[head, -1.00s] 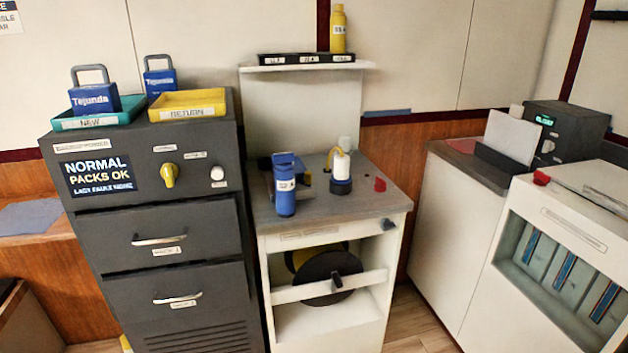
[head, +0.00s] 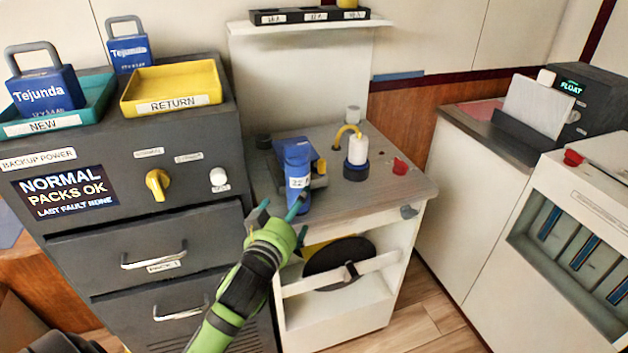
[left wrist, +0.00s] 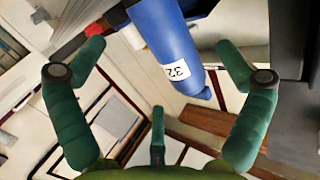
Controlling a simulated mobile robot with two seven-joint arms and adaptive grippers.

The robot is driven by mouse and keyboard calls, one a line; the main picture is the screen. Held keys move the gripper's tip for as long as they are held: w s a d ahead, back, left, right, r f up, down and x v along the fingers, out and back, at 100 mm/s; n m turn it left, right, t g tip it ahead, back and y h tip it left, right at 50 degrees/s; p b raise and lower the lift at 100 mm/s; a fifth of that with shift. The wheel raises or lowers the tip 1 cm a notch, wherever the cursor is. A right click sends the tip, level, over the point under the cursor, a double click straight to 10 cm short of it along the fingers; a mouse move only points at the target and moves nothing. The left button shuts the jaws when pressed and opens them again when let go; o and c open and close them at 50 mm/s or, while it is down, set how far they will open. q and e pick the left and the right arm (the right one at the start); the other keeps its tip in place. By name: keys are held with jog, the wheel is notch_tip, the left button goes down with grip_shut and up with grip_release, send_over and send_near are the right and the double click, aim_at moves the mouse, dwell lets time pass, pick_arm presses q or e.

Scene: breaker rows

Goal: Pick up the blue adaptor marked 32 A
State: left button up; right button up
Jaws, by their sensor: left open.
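My left gripper (head: 283,212) is open, in front of and slightly below the adaptor in the head view. In the left wrist view the adaptor lies between the spread green fingers of the gripper (left wrist: 158,75), beyond their tips, and no contact shows. My right gripper is not in view.
The grey cabinet (head: 130,215) with a yellow tray (head: 172,88) is close on the left. A shelf (head: 310,24) hangs above.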

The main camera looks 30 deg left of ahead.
aim_at(299, 184)
pick_arm(q)
jog(key=r, duration=0.1)
jog(key=w+r+t, duration=0.1)
jog(key=r, duration=0.1)
jog(key=p+x, duration=0.1)
jog(key=x, duration=0.5)
jog(key=shift+w+a+f, duration=0.15)
jog(key=shift+w+a, duration=0.05)
jog(key=shift+w, duration=0.2)
jog(key=c, duration=1.7)
